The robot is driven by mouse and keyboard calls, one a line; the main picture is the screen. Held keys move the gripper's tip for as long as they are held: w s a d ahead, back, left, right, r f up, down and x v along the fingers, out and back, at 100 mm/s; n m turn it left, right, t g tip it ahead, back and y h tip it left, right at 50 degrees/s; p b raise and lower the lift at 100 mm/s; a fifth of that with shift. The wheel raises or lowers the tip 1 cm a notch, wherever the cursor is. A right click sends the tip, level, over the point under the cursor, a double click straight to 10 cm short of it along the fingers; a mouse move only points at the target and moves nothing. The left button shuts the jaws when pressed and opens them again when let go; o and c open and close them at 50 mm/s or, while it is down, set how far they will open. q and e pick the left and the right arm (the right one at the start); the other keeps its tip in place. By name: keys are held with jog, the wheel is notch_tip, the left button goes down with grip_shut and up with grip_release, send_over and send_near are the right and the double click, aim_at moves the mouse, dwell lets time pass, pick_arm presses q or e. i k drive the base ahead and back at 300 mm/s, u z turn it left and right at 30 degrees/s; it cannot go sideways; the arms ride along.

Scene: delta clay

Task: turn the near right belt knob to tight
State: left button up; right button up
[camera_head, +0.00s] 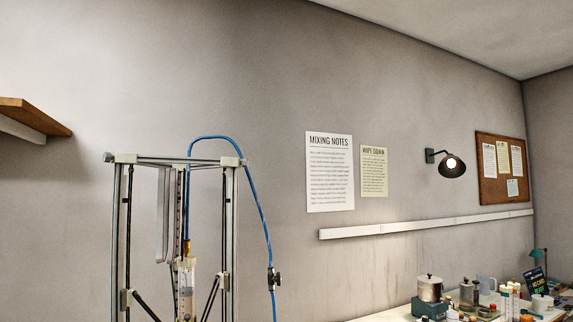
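A tall delta clay printer (231,240) with pale upright posts stands left of centre, its lower part cut off by the bottom edge. Its top frame has a small grey rounded knob-like end at the left corner (108,157) and another at the right corner (244,162). I cannot tell which, if either, is the near right belt knob, or read any tight marking. A blue hose (258,195) arches over the top and down the right side to a small black valve (274,279). Neither of my grippers is in view.
A wooden shelf (32,117) juts from the left wall. At the lower right, a bench (395,314) carries a metal pot (429,289), jars and bottles. Posted notes (330,172), a wall lamp (452,166) and a corkboard (502,170) hang on the wall.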

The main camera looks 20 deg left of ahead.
aim_at(245, 162)
jog(key=z, duration=0.7)
jog(key=i, duration=1.1)
jog(key=u, duration=0.35)
